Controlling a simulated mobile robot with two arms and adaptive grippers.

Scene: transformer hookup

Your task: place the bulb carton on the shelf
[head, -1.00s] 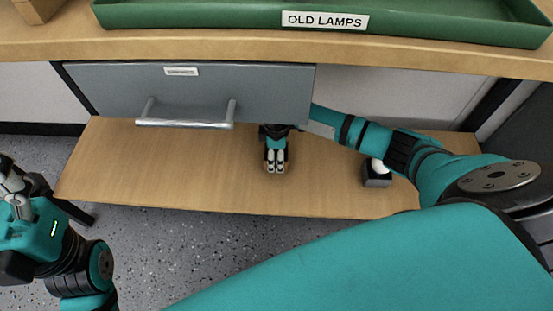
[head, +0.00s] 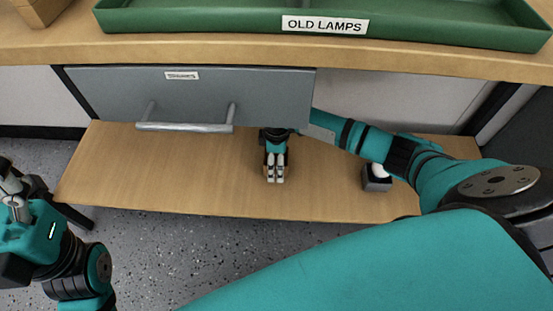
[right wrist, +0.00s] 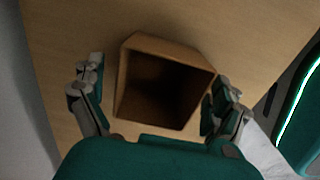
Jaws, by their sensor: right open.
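The bulb carton (right wrist: 165,85) is a brown, open-topped box with a dark inside. In the right wrist view it sits between the fingers of my right gripper (right wrist: 158,105), on or just over the wooden shelf (right wrist: 240,30). The fingers are spread on either side of it.
A grey drawer (head: 200,97) with a bar handle (head: 185,127) is above the shelf. A small dark block with a white rounded top (head: 377,178) stands on the shelf at right. A green "OLD LAMPS" tray (head: 220,20) lies on the worktop. The shelf's left half is clear.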

